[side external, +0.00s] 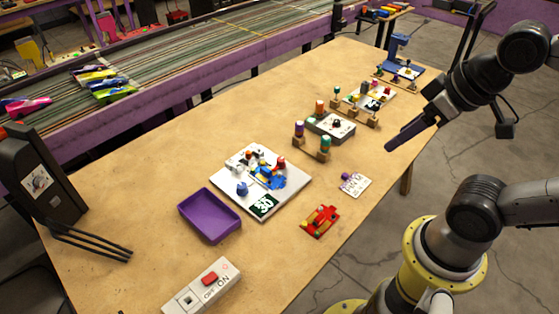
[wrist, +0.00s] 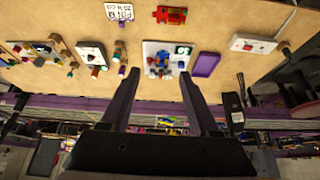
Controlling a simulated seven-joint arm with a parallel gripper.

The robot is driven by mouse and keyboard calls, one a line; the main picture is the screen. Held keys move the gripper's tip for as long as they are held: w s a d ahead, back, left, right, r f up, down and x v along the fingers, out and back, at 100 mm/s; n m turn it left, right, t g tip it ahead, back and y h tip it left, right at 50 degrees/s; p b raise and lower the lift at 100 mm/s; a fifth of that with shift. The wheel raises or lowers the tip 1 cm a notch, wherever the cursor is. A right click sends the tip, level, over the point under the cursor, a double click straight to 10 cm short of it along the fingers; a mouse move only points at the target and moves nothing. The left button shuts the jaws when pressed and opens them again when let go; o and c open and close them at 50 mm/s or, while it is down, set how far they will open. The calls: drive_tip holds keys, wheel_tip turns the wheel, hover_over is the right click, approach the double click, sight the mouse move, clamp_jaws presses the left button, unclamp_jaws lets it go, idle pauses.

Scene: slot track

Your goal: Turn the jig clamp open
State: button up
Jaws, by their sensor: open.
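A white board (side external: 285,205) lies near the middle of the table in the side view, with a blue fixture (side external: 268,180) and several red, white and yellow parts on it. This fixture may be the jig clamp; its clamp handle is too small to tell. The board also shows in the wrist view (wrist: 150,47), with the blue fixture (wrist: 160,63) on it, beyond my fingertips. My gripper (side external: 389,147) is raised in the air by the table's right edge, apart from everything. In the wrist view its two fingers (wrist: 158,80) are spread with nothing between them.
A purple tray (side external: 209,215), an ON/OFF switch box (side external: 203,287) and a red-yellow toy car (side external: 320,221) lie around the board. A dark rack with prongs (side external: 40,180) is at left. The front right table is mostly clear.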

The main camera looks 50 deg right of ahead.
wheel_tip(320, 180, up, 4)
drive_tip(key=w+m, duration=0.3)
drive_tip(key=m, duration=0.1)
drive_tip(key=m+g, duration=0.6)
drive_tip(key=m, duration=0.5)
hover_over(281, 159)
wheel_tip(281, 159, down, 20)
wheel_tip(281, 159, down, 14)
drive_tip(key=shift+r, duration=0.1)
